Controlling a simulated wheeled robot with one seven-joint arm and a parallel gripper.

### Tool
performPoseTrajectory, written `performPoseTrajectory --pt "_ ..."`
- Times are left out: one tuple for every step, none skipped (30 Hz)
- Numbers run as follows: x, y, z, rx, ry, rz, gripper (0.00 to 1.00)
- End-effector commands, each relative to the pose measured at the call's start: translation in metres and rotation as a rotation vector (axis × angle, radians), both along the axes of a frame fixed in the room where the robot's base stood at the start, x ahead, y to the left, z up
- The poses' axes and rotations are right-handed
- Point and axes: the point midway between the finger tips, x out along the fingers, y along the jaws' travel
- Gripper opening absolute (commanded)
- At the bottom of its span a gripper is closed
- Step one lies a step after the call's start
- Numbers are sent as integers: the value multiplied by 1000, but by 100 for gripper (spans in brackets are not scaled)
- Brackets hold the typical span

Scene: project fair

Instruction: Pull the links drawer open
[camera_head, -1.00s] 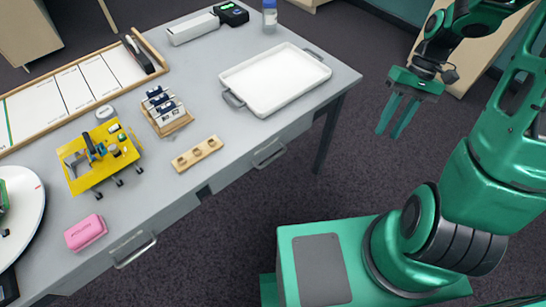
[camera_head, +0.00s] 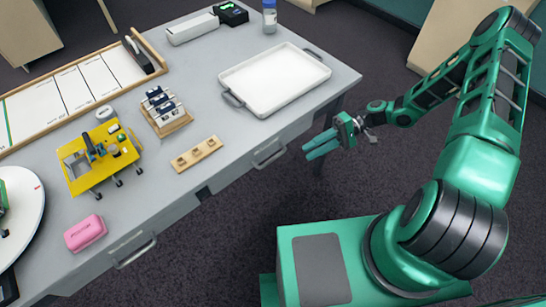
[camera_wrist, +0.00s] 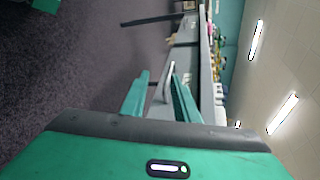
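The grey table has two drawers in its front side, and I cannot read a label on either. The left drawer's handle (camera_head: 135,250) is below the pink case. Both drawers look shut. My gripper (camera_head: 307,151) is open and empty, to the right of the right handle and apart from it, fingers pointing left towards it. In the wrist view, a pale handle bar (camera_wrist: 168,82) shows beyond and between the spread fingers (camera_wrist: 160,78).
On the table (camera_head: 225,200) are a white tray (camera_head: 275,78), a wooden block (camera_head: 197,153), a yellow stand (camera_head: 100,158), a pink case (camera_head: 85,233) and a rack of small packs (camera_head: 168,123). The floor before the table is clear. A table leg stands behind my gripper.

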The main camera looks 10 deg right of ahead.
Motion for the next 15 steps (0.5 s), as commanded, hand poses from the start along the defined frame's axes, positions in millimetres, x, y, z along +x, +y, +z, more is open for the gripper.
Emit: performPoseTrajectory --pt "2 8 -5 50 -1 -22 28" --pt "4 12 -7 75 -4 -32 28" --pt "6 17 -8 106 -7 -45 28" --pt "7 19 -9 125 -10 -54 28" --pt "9 22 -10 143 -12 -63 28" --pt "10 25 -11 164 -15 -72 28" --pt "11 27 -11 178 -17 -79 28" --pt "12 29 -11 188 -19 -84 28" --pt "13 30 -12 199 -20 -90 28" --pt "13 31 -12 205 -21 -93 28" --pt "14 32 -12 210 -22 -96 28" --pt "14 34 -12 215 -23 -97 28" --pt "14 36 -12 215 -23 -98 28" --pt "13 38 -12 216 -22 -99 28" --pt "12 42 -13 217 -22 -99 28"
